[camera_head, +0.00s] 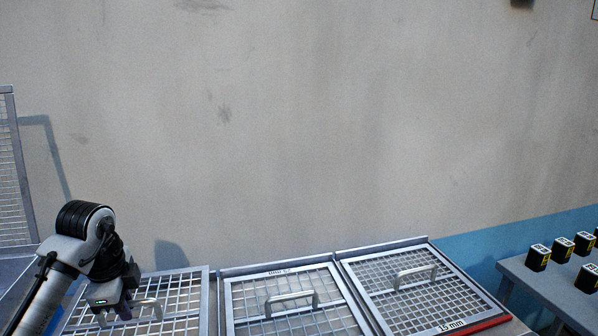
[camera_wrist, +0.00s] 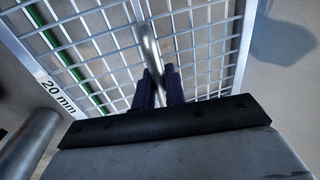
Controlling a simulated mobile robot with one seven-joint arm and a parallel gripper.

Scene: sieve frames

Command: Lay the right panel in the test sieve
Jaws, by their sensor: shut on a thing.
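My gripper (camera_head: 124,311) is at the lower left in the head view, shut on the handle (camera_head: 152,306) of the left mesh panel (camera_head: 207,300). In the wrist view, the dark fingers (camera_wrist: 160,84) close around the metal bar handle (camera_wrist: 147,42), and the panel's frame (camera_wrist: 45,75) reads "20 mm". A green strip (camera_wrist: 62,55) shows through or beside its mesh. A middle mesh panel (camera_head: 229,305) and a right mesh panel (camera_head: 472,292), marked "15 mm" with a red front edge, lie to the right. I cannot tell whether the held panel touches what is under it.
A table (camera_head: 525,279) with several small black blocks (camera_head: 538,257) stands at the right. A tall mesh rack (camera_head: 20,190) stands at the far left edge. A bare wall with a blue lower band is behind the panels.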

